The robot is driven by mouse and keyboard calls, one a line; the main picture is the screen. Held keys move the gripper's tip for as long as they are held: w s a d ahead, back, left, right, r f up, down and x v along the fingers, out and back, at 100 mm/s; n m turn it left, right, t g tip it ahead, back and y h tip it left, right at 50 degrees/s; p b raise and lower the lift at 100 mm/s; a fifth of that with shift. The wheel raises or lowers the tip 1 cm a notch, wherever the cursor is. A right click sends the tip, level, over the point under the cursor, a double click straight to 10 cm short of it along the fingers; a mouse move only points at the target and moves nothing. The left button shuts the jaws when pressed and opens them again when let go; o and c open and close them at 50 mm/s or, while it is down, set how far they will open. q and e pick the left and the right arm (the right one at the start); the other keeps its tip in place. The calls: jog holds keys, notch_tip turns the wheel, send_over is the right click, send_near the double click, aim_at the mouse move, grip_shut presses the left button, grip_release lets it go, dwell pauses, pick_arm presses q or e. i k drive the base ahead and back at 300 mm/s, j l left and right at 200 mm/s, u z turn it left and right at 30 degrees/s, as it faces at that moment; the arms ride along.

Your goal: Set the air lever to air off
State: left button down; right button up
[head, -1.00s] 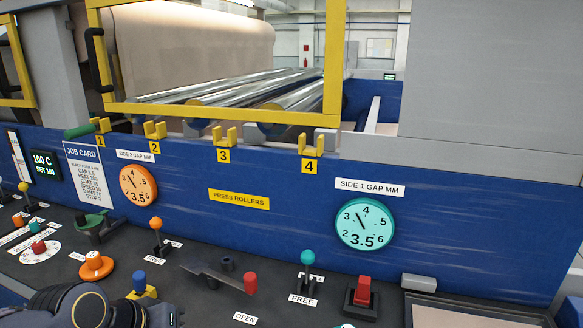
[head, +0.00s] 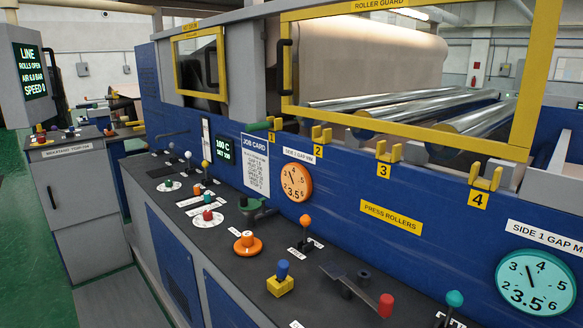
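I cannot read a label that marks the air lever. In the head view the dark sloping console carries several ball-topped levers: a yellow one (head: 205,164) and a pale one (head: 188,155) at the far end, an orange one (head: 306,221) nearer, and a teal one (head: 454,298) at the bottom right. A flat grey lever with a red end (head: 385,304) lies across the near console. A screen (head: 34,72) at the upper left reads LINE, ROLLS OPEN, an AIR value in BAR, and SPEED 0. Neither of my grippers shows.
A blue knob on a yellow block (head: 281,280), an orange knob (head: 247,242) and a green-based control (head: 257,211) stand on the console. Two gap dials, orange (head: 295,182) and teal (head: 535,282), are on the blue panel. Green floor (head: 35,240) is open at the left.

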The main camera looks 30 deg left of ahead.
aim_at(53, 129)
jog(key=j+u, duration=0.2)
jog(key=u, duration=0.15)
jog(key=j+u, duration=0.2)
jog(key=u, duration=0.15)
jog(key=i+j+u, duration=0.15)
jog(key=u, duration=0.15)
jog(key=i+j+u, duration=0.35)
jog(key=i+j, duration=0.15)
jog(key=j, duration=0.35)
jog(key=i+j+u, duration=0.4)
jog(key=i+j, duration=0.25)
jog(key=i+j+u, duration=0.1)
jog(key=i+j, duration=1.55)
jog(key=i, duration=0.15)
jog(key=i+j, duration=0.55)
jog(key=i+j+z, duration=0.1)
jog(key=i+j, duration=1)
jog(key=j, duration=0.15)
jog(key=i+j+z, duration=0.15)
jog(key=i+j, duration=0.4)
jog(key=j, duration=0.1)
